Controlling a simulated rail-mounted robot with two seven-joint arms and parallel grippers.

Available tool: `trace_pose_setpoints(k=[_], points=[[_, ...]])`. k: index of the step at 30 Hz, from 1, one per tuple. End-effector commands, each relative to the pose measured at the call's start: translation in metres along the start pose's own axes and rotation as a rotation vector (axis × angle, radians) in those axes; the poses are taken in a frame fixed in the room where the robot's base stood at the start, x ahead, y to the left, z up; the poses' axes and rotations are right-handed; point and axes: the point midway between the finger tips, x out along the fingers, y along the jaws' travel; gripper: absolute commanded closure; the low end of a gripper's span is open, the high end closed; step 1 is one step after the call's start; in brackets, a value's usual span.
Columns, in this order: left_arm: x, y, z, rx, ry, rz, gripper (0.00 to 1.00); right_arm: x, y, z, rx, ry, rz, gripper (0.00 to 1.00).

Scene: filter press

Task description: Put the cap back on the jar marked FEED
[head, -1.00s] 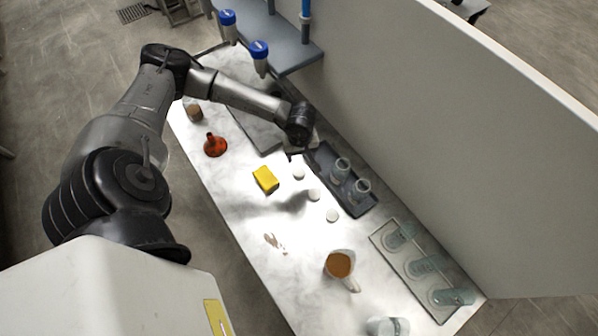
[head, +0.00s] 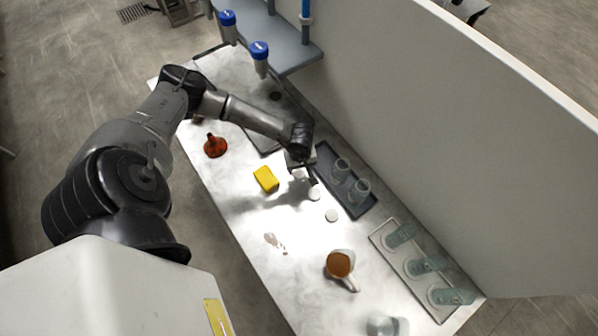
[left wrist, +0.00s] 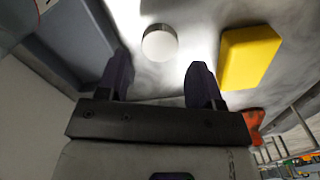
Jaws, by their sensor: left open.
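My left gripper (head: 304,175) is open and empty, low over the table by the white round caps. In the left wrist view one white cap (left wrist: 160,42) lies flat on the table, ahead of the gap between the fingertips (left wrist: 160,66) and not held. In the head view a cap (head: 314,194) lies just past the gripper and another cap (head: 331,215) lies further toward the front. Two open, cloudy jars, one (head: 340,169) behind the other (head: 359,190), stand in a dark tray (head: 326,158) right of the gripper. No FEED marking is readable. My right gripper is out of view.
A yellow block (head: 265,179) lies left of the gripper, with a red funnel (head: 215,145) beyond. A jug of brown liquid (head: 340,264) stands toward the front. Several glass vessels stand in a pale-rimmed tray (head: 408,272) near the wall (head: 450,150).

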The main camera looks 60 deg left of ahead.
Motion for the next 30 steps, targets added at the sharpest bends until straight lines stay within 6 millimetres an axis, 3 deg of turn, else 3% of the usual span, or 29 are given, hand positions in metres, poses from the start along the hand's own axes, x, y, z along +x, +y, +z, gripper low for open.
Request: trace_pose_setpoints(k=[12, 26, 30], points=[[0.046, -0.002, 0.0, -0.001, 0.0, -0.002, 0.4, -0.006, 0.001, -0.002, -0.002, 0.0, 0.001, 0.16], [0.051, -0.002, -0.001, 0.0, 0.0, -0.001, 0.4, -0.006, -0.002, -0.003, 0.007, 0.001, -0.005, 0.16], [0.051, -0.002, -0.001, 0.0, 0.0, -0.001, 0.52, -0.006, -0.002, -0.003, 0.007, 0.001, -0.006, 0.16]])
